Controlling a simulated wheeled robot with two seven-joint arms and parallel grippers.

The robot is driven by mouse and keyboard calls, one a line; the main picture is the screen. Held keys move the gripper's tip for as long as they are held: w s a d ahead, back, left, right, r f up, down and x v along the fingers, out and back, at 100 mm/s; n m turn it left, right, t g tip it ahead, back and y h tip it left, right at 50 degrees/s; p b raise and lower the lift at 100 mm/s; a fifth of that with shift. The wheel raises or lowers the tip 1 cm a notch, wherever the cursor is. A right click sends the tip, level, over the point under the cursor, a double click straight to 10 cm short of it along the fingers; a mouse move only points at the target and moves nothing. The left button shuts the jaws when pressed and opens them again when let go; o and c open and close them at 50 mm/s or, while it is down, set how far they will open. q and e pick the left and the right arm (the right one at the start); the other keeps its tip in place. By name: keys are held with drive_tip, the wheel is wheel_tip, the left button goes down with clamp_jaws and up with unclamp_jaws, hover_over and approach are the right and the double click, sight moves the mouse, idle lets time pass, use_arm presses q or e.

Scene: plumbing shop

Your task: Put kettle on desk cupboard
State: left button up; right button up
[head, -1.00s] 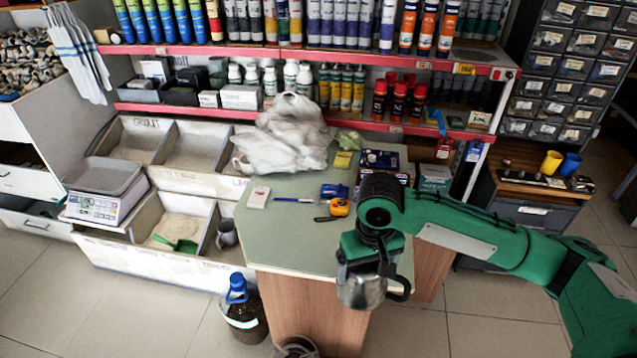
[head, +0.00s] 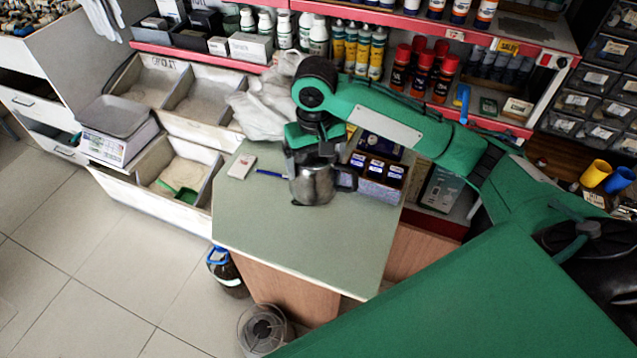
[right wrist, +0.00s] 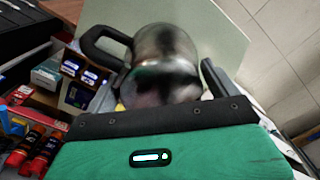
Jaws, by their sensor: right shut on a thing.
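A steel kettle (head: 312,184) with a black handle hangs upright below my right gripper (head: 313,150) in the head view. It is over the green-topped desk cupboard (head: 300,238), near its back part. The head view does not show clearly whether its base touches the top. In the right wrist view the kettle (right wrist: 162,62) fills the middle, between the jaws of my right gripper (right wrist: 160,95), which is shut on it. The green desk top (right wrist: 215,30) lies behind it there. My left gripper is not in view.
A blue pen (head: 272,173) and a white box (head: 242,166) lie left of the kettle. Boxes of small bottles (head: 378,178) stand close on its right. White bags (head: 262,108) lie behind. The front of the desk top is clear. A blue-capped bottle (head: 226,268) stands on the floor.

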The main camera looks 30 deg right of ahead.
wheel_tip(320, 180, down, 19)
drive_tip(key=p, duration=0.1)
drive_tip(key=shift+r, duration=0.15)
drive_tip(key=shift+s, duration=0.1)
drive_tip(key=o, duration=1.5)
drive_tip(key=shift+c, duration=0.2)
